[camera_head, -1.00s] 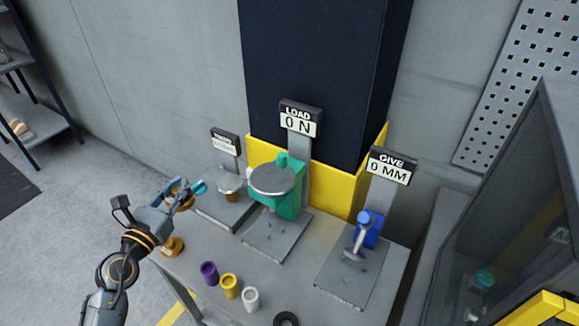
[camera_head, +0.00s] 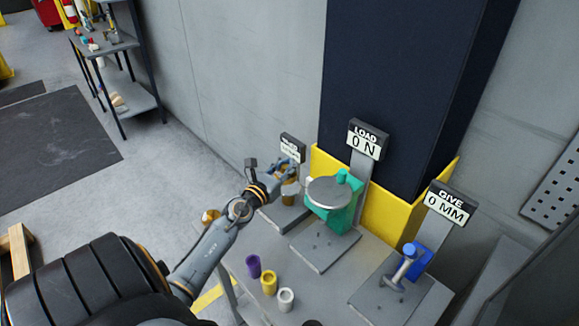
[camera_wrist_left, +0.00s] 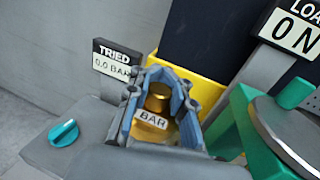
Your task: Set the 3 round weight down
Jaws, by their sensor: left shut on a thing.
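My left gripper (camera_head: 287,172) is at the left stand, under the small TRIED sign, shut on a brass round weight (camera_wrist_left: 158,97) between its blue fingers. No number on the weight can be read. Directly below is a brass fitting with a white BAR label (camera_wrist_left: 151,120); the fingers partly hide it, and I cannot tell whether the weight touches it. Another brass round piece (camera_head: 211,216) sits at the table's left edge. My right gripper is not in view.
The green stand with a round grey plate (camera_head: 328,192) is close to the right. Farther right is the blue GIVE stand (camera_head: 420,262). Purple (camera_head: 254,266), yellow (camera_head: 269,283) and white (camera_head: 286,299) cups stand in front. A teal knob (camera_wrist_left: 64,133) is left of the gripper.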

